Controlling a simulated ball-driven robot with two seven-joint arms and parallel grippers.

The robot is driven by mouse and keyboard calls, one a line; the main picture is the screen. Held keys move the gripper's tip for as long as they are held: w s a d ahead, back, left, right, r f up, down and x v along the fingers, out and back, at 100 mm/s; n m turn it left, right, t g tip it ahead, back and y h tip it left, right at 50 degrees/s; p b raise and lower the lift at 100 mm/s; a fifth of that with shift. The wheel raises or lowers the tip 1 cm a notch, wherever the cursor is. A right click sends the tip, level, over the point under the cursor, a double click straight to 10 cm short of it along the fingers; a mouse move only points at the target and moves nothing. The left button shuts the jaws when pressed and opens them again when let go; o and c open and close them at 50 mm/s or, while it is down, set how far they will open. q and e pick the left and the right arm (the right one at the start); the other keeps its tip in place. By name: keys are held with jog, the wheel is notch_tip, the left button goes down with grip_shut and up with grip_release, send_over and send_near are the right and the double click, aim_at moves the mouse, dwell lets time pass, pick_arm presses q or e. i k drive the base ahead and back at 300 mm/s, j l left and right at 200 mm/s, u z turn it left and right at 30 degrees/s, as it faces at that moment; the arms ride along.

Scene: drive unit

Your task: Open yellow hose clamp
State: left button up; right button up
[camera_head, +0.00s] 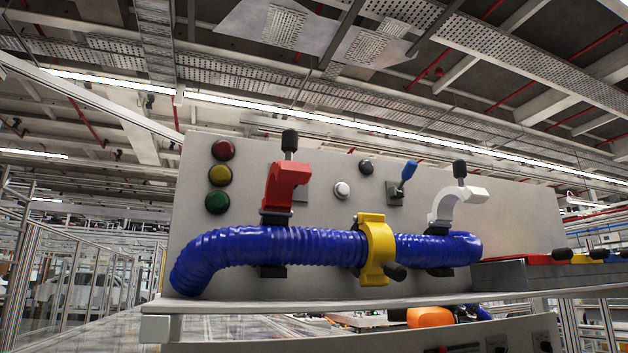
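The yellow hose clamp (375,250) sits around the middle of the blue ribbed hose (285,246), in front of the grey panel. It looks closed on the hose, with a dark handle (396,272) low on its right side. A red clamp (285,188) on the left and a white clamp (453,206) on the right stand swung up above the hose, each with a black knob on top. Neither of my grippers shows in the head view.
The grey panel (510,215) carries red, yellow and green lamps (219,175), buttons and a blue-tipped lever (407,173). A shelf (330,302) runs below the hose. A box with coloured parts (545,270) stands at right. An orange object (430,317) shows under the shelf.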

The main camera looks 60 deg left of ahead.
aim_at(379, 266)
jog(key=u, duration=2.2)
